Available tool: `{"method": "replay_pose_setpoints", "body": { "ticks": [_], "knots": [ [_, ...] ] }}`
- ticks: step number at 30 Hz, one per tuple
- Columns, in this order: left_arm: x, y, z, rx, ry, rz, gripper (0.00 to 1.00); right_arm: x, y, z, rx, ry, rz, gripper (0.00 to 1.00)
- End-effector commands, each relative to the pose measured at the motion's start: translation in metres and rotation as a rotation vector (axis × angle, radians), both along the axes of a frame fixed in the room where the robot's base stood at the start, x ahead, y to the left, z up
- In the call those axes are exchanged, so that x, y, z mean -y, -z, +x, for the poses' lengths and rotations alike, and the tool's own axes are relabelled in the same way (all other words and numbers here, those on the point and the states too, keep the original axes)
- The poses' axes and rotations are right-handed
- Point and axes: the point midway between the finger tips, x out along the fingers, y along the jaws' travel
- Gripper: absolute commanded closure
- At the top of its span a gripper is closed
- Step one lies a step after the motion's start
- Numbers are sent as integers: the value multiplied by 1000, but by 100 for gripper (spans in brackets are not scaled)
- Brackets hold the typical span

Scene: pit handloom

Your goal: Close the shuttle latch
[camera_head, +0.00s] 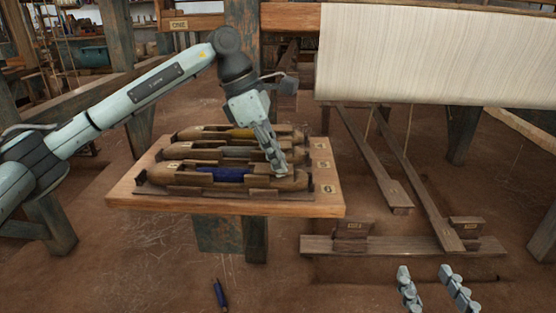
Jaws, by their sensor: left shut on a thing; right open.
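Three wooden shuttles lie side by side on the small wooden table (130,197). The front shuttle (183,179) holds a blue bobbin (226,174). The middle shuttle (186,151) holds a greyish one, and the back shuttle (200,132) a yellow one (240,133). My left gripper (281,172) reaches down from above and is shut at the right part of the front shuttle, on what looks like its latch. The fingers hide the latch, so I cannot tell its angle. My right gripper (434,289) is open and empty at the bottom right, away from the table.
Two treadles (372,165) and a low wooden beam (380,246) lie to the right, under the white cloth (435,55) of the loom. Loom posts stand behind the table.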

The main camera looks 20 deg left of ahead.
Motion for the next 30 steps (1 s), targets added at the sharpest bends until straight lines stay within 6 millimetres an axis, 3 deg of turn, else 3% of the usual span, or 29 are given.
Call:
{"method": "replay_pose_setpoints", "body": {
  "ticks": [6,9,20,23,30],
  "knots": [
    [0,-1,0,1,0,-1,100,0,0,0,0,0,0,53],
    [0,-1,0,1,0,-1,84,0,0,0,1,0,0,53],
    [-1,-4,0,2,-2,-1,84,0,1,0,-2,0,-2,53],
    [-6,-16,-1,4,-2,-2,84,0,0,0,-1,0,-1,53],
    [-24,-63,-6,6,-3,-2,84,0,0,0,0,0,-1,53]
  ]
}}
